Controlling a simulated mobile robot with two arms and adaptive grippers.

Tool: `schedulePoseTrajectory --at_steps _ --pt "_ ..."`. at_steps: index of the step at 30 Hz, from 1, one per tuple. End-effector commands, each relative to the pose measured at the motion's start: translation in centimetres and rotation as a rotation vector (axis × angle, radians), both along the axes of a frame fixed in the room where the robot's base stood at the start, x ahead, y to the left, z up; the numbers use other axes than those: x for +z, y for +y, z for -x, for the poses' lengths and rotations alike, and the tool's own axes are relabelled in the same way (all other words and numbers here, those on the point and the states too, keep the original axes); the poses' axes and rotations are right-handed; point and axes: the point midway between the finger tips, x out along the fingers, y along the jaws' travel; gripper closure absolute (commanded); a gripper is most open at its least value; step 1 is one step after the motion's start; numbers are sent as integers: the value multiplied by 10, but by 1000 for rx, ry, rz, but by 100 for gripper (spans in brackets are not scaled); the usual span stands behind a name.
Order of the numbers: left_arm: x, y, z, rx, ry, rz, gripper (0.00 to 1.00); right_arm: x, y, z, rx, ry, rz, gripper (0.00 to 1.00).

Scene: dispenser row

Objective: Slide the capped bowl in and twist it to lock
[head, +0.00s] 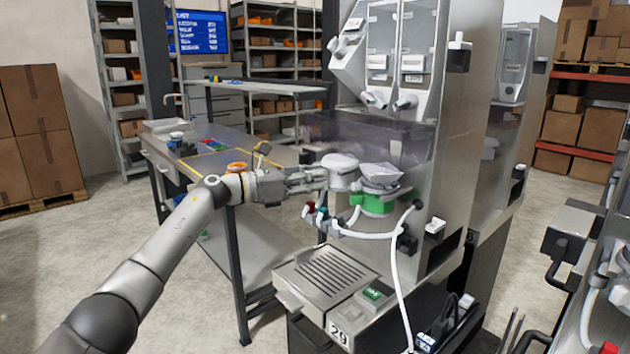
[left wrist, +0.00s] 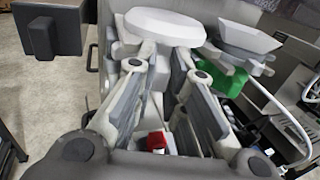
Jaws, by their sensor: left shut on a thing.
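The capped bowl (head: 340,165) is white and round with a flat top, and looks level. My left gripper (head: 314,180) comes at it from the left and is shut on it. In the left wrist view the bowl's white cap (left wrist: 165,26) shows beyond the fingertips (left wrist: 168,58). Just right of the bowl, a grey angular cup (head: 381,174) sits above a green holder (head: 376,204) on the dispenser's front. The cup (left wrist: 250,38) and green holder (left wrist: 222,80) also show in the wrist view. Whether the bowl touches the holder is unclear. My right gripper is not in view.
The steel dispenser cabinet (head: 455,170) rises behind the holder. White hoses (head: 372,234) with red and teal ends hang below. A slotted drip tray (head: 326,275) marked 29 is underneath. A workbench (head: 215,150) stands behind my left arm. Open floor lies at left.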

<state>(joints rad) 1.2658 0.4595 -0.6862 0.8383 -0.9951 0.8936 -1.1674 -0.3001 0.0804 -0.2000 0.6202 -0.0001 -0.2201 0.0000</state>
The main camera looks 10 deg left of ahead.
Motion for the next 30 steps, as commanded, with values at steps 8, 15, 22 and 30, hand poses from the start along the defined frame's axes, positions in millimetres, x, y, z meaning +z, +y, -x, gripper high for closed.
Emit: schedulePoseTrajectory --at_steps 8,15,22,30 --pt "1 1 -1 4 -2 2 63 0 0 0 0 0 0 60" --pt "2 2 -1 7 -1 3 63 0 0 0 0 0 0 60" --pt "0 9 2 9 0 1 63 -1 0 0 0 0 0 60" --pt "-1 26 15 6 -1 1 63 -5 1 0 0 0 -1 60"
